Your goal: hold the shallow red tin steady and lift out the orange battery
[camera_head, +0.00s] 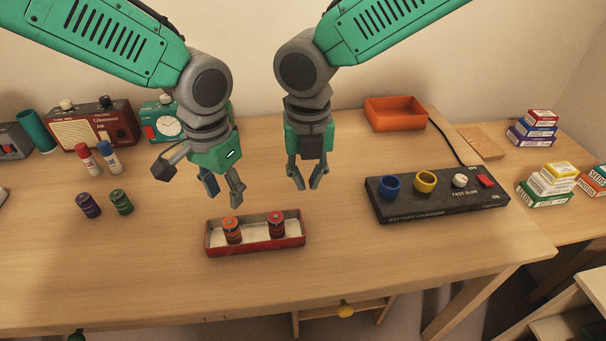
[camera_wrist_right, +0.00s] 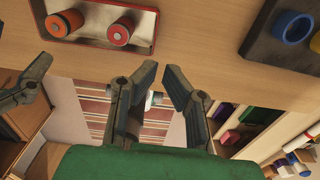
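The shallow red tin (camera_head: 255,247) lies on the desk front centre, with a pale inside. The orange battery (camera_head: 232,231) stands in its left part and a red battery (camera_head: 276,225) in its right part. My left gripper (camera_head: 224,193) is open and empty, above and behind the tin's left part. My right gripper (camera_head: 306,184) is open and empty, behind and above the tin's right end. In the right wrist view its open fingers (camera_wrist_right: 157,82) have nothing between them, and the tin (camera_wrist_right: 88,40) shows at upper left. Neither gripper touches the tin.
A black battery charger (camera_head: 430,207) with blue and yellow rings stands to the right. Purple (camera_head: 88,206) and green (camera_head: 121,202) batteries stand at left, near glue sticks (camera_head: 109,157) and a radio (camera_head: 93,126). An orange tray (camera_head: 394,113) is at the back. Desk around the tin is clear.

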